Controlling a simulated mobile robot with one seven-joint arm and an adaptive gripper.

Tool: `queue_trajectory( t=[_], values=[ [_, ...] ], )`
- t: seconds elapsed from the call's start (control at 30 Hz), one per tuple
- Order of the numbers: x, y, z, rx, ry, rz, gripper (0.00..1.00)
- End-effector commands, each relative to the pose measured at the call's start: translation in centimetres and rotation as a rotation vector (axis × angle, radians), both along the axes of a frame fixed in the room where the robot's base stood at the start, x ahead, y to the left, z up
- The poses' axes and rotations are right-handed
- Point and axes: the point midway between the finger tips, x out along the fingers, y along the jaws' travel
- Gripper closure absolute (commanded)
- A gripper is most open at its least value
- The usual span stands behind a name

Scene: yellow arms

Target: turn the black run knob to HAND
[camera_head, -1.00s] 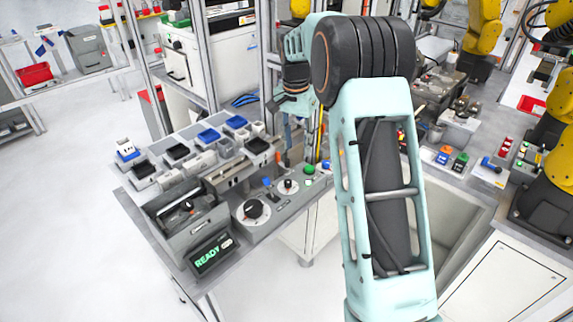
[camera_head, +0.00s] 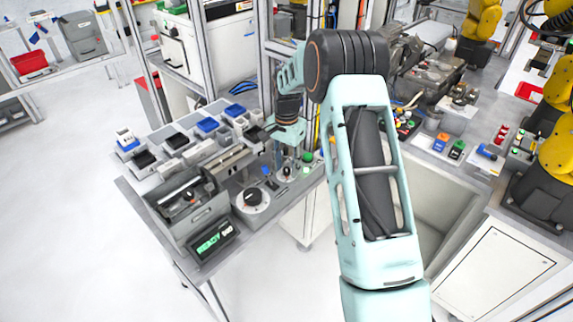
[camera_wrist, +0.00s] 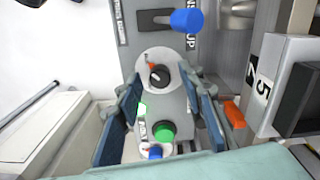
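A small black knob (camera_wrist: 159,75) with a red-orange mark sits on a round white dial (camera_wrist: 148,58) in the wrist view; its lettering is not legible. The same small dial (camera_head: 287,172) is on the grey panel in the head view. My gripper (camera_wrist: 162,84) is open, its two blue-padded fingers on either side of the knob in the picture, with nothing between them gripped. Whether they are level with the knob or above it I cannot tell. In the head view my gripper (camera_head: 284,146) hangs just behind the dial, its fingertips partly hard to make out.
A green button (camera_wrist: 163,131) and a small blue part (camera_wrist: 155,152) lie close by the dial. A blue-ended lever (camera_wrist: 187,21) stands on the other side. A larger black knob (camera_head: 252,197) and a READY display (camera_head: 213,240) are on the same bench. Small bins (camera_head: 207,125) stand behind.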

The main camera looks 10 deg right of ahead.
Motion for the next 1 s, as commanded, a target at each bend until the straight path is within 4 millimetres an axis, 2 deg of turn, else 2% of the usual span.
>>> queue_trajectory(
  t=[0.2,0.53,0.8,1.0],
  values=[
    [0.01,0.0,-0.02,0.0,0.0,0.0,0.64],
    [0.03,0.0,0.03,-0.001,-0.001,0.001,1.0],
    [0.04,0.0,0.0,0.0,-0.001,0.017,1.0],
    [0.08,0.0,-0.06,0.0,-0.003,0.094,1.0]
  ],
)
